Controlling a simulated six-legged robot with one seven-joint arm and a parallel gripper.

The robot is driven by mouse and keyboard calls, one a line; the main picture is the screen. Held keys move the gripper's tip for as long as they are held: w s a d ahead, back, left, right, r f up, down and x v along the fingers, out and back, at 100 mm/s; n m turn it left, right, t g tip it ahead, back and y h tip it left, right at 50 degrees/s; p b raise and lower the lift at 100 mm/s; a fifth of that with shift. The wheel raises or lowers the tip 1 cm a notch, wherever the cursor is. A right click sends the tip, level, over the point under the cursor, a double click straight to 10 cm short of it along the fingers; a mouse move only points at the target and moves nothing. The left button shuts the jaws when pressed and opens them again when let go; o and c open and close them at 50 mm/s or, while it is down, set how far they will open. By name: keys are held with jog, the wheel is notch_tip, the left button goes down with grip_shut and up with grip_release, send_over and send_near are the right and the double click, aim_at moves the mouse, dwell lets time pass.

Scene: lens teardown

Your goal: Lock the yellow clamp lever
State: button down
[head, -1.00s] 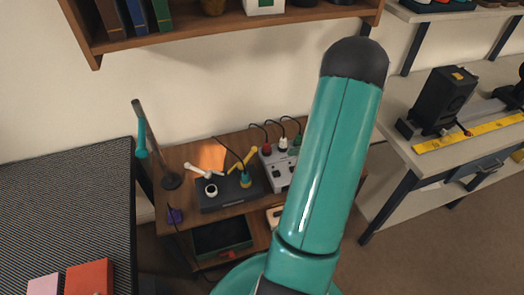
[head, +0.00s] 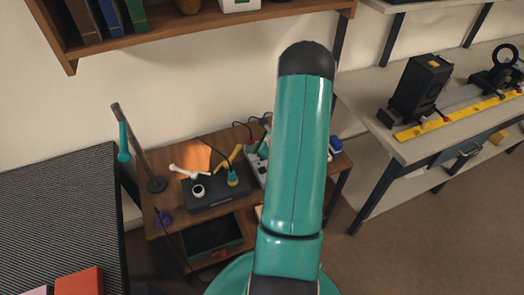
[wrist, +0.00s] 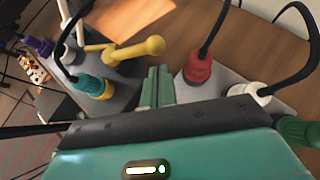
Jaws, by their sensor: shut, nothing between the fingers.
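The yellow clamp lever (head: 235,156) is on the dark clamp base (head: 218,197) on the small wooden table. In the wrist view the yellow lever (wrist: 135,49) lies left of my gripper, its round knob close to the fingers. A yellow and teal plug-like piece (wrist: 93,87) stands just below the lever there. My gripper (wrist: 157,85) is shut and empty, its green fingers beside the lever knob with a small gap apparent. I cannot tell whether they touch. In the head view my arm hides most of the gripper.
A white lever (head: 190,173) sits on the same base. A grey box with red (wrist: 198,67) and white (wrist: 250,95) plugs and black cables stands right of my fingers. A lamp (head: 138,150) rises at the table's left. A bench with a yellow ruler (head: 450,115) is at right.

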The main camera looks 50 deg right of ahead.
jog(key=shift+w+a+r, duration=0.1)
jog(key=shift+w, duration=0.35)
jog(key=shift+w+n+y, duration=0.4)
jog(key=shift+n, duration=0.1)
jog(key=w+a+n+g+y, duration=0.1)
jog(key=w+n+g+y, duration=0.4)
jog(key=w+n, duration=0.3)
jog(key=shift+w+a+n+g+y, duration=0.2)
jog(key=shift+n+g+y, duration=0.15)
jog(key=shift+n, duration=0.25)
jog(key=shift+w, duration=0.1)
dwell(0.5)
jog(key=v, duration=1.4)
